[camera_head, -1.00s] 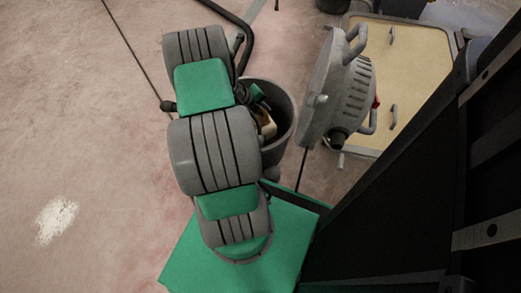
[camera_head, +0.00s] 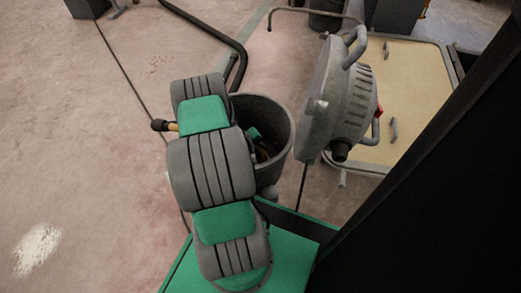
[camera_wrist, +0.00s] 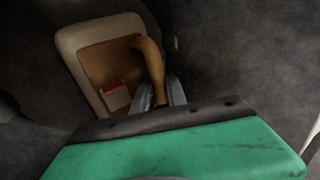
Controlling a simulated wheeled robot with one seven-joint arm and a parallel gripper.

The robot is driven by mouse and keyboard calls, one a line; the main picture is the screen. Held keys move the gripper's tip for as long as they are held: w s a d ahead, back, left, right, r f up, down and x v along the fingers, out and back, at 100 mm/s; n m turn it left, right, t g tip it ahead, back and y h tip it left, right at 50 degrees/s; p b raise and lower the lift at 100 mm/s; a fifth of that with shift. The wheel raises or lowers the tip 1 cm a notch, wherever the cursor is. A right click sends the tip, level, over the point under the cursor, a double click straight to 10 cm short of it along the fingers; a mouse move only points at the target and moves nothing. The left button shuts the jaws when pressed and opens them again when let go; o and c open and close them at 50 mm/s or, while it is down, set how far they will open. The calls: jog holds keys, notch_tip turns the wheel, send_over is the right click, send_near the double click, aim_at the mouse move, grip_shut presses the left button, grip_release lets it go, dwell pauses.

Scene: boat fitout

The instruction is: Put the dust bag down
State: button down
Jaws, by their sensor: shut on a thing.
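My gripper (camera_wrist: 160,97) is in the wrist view, its grey fingers closed on the brown curved part of the dust bag (camera_wrist: 150,62). A pale, rounded rim with a brown middle and a small white-and-red patch shows beside that part, apparently of the same bag. Dark grey surfaces surround it. In the head view my arm reaches to the grey bucket (camera_head: 283,133), and a small brown bit shows inside it. My fingers are hidden there, and I cannot tell whether the bag touches the bucket's floor.
A grey round-bodied lamp or machine (camera_head: 338,100) with handles stands close right of the bucket. Behind it lies a tan panel (camera_head: 415,85) in a grey frame. A dark beam blocks the right side. A black hose and cord cross the floor, which is open at left.

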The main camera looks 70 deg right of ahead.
jog(key=c, duration=1.3)
grip_release()
jog(key=shift+c, duration=0.2)
jog(key=shift+r, duration=0.1)
jog(key=w+a+r+n+t+y+p, duration=0.1)
jog(key=w+a+r+n+t+p, duration=0.15)
jog(key=w+a+r+n, duration=0.9)
jog(key=w+a+r+n+t+y+p, duration=0.1)
jog(key=w+a+r+n+t+p, duration=0.15)
jog(key=w+a+r+n, duration=0.9)
jog(key=s+a+r+n+y, duration=0.1)
jog(key=s+a+r+n, duration=0.2)
jog(key=a+n, duration=0.3)
jog(key=s+a+r+n+y, duration=0.1)
jog(key=s+a+r+n, duration=0.2)
jog(key=a+r+n, duration=0.3)
jog(key=s+a+r+n+t+y, duration=0.1)
jog(key=s+a+r+n, duration=0.2)
jog(key=a+n, duration=0.5)
jog(key=shift+s+a+r+y, duration=0.15)
jog(key=shift+a+r+y, duration=0.25)
jog(key=shift+a+r, duration=0.5)
